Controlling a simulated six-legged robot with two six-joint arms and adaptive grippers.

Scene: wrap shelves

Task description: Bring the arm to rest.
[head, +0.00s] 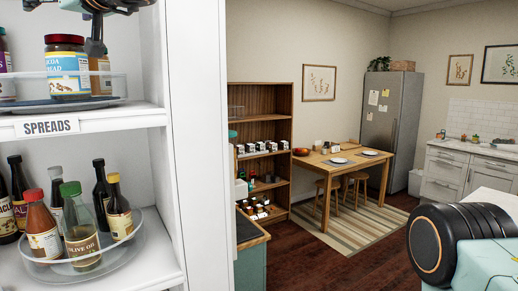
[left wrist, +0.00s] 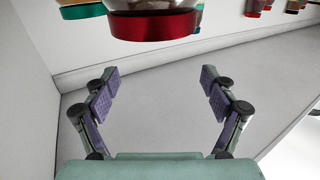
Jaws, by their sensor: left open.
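A dark red lid (left wrist: 155,26) and a green lid (left wrist: 82,12) hang in from the top of that view, which looks upside down, beyond the fingertips. My right gripper is not in view.
The jar stands on a clear-rimmed turntable (head: 105,101) above the SPREADS label (head: 48,127). A lower turntable (head: 135,240) holds several bottles. The white shelf side panel (head: 198,150) stands close right of the gripper. A dining table (head: 330,167) is far off.

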